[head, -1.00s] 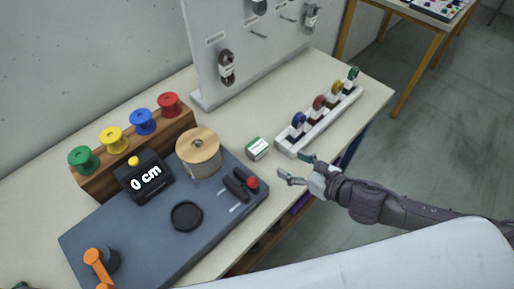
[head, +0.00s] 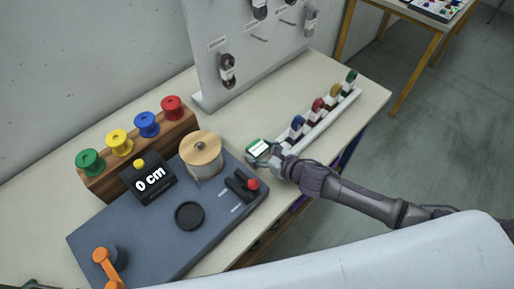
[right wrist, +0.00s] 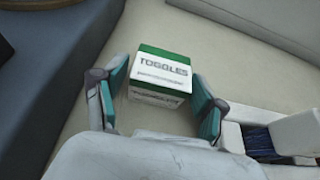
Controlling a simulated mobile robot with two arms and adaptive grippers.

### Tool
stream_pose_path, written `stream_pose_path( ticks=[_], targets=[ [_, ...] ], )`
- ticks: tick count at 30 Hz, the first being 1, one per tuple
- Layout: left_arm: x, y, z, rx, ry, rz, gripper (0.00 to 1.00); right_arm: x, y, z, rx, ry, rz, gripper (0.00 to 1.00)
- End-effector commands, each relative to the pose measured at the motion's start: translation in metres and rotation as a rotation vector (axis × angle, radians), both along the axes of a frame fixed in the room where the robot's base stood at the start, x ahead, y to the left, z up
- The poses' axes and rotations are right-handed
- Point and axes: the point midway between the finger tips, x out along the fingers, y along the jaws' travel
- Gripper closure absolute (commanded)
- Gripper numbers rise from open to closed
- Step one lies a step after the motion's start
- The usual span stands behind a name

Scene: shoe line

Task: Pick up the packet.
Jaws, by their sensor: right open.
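The packet is a small white and green box (right wrist: 161,73) marked "TOGGLES" in the right wrist view. It lies on the table and also shows in the head view (head: 259,148), partly hidden by my right gripper. My right gripper (right wrist: 158,98) is open, with one teal-padded finger on each side of the packet's near part. A gap shows between the packet and the right finger; I cannot tell whether the left finger touches it. In the head view the right gripper (head: 262,160) reaches in from the right. My left gripper is not in view.
A white rack (head: 325,126) with colored spools stands right of the packet. The blue-grey board (head: 150,229) with a wooden spool (head: 201,151) and a "0 cm" counter (head: 149,181) lies to its left. An upright panel (head: 273,50) stands behind. Bare table (head: 240,116) lies beyond the packet.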

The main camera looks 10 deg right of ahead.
Motion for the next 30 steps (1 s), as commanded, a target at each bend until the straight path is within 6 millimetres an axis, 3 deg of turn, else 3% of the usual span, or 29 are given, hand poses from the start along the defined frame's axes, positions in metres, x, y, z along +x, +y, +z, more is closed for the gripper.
stream_pose_path(
  ticks=[9,18,30],
  targets=[
    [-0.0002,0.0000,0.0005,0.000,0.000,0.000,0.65,0.0040,0.0027,-0.0025,0.000,0.001,0.000,0.31],
    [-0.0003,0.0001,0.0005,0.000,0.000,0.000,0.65,0.0038,0.0024,-0.0024,0.000,0.001,0.000,0.80],
    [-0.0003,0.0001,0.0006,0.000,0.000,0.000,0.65,0.0046,0.0020,0.0073,0.000,-0.003,0.001,0.80]
  ],
)
